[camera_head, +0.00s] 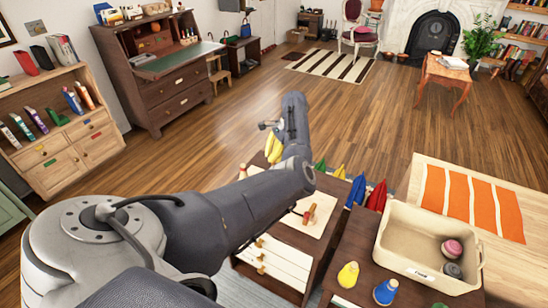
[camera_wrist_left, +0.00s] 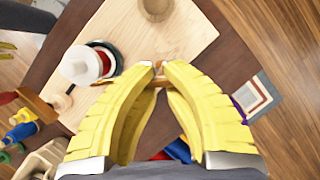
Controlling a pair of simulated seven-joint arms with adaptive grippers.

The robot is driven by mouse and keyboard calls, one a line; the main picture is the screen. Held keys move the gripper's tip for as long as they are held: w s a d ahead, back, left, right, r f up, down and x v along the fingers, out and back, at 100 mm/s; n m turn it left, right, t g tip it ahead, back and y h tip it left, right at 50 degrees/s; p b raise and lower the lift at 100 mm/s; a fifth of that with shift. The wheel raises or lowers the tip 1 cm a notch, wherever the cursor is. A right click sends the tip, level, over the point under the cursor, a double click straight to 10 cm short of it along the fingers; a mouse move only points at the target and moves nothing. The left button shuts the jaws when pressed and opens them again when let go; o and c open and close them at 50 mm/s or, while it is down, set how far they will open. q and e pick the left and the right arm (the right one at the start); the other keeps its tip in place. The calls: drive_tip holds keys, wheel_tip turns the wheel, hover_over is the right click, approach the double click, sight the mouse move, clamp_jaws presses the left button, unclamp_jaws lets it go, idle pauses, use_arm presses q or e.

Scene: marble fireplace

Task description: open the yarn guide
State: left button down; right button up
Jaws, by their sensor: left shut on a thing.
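My left gripper (camera_head: 273,150) shows its yellow fingers over the far part of the low wooden cabinet in the head view. In the left wrist view, the fingertips of this gripper (camera_wrist_left: 159,69) are close together, shut on a small orange-brown wooden piece (camera_wrist_left: 158,79), which seems to be the yarn guide. The fingers hide most of the piece, and how far it is open cannot be told. It is at the edge of a pale wooden board (camera_wrist_left: 205,30). My right gripper is not in view.
In the left wrist view, a white round part (camera_wrist_left: 78,66) and a wooden knob (camera_wrist_left: 157,7) stand near the fingers. In the head view, a cream bin (camera_head: 405,252) and yellow (camera_head: 348,274) and blue (camera_head: 385,291) pieces are at the lower right.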

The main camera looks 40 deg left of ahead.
use_arm(q)
drive_tip(key=n+h, duration=0.1)
drive_tip(key=n, duration=0.1)
drive_tip(key=n+h, duration=0.1)
drive_tip(key=n, duration=0.2)
drive_tip(key=shift+a+r+n+g, duration=0.1)
drive_tip(key=shift+a+n+g, duration=0.1)
drive_tip(key=shift+n+g, duration=0.1)
idle(0.5)
drive_tip(key=c, duration=1.4)
unclamp_jaws()
drive_tip(key=shift+s+d+f, duration=0.1)
drive_tip(key=shift+d+f, duration=0.05)
drive_tip(key=shift+f, duration=0.05)
drive_tip(key=o, duration=0.5)
drive_tip(key=shift+r, duration=0.1)
drive_tip(key=shift+r, duration=0.15)
drive_tip(key=v, duration=1.1)
drive_tip(key=shift+r, duration=0.35)
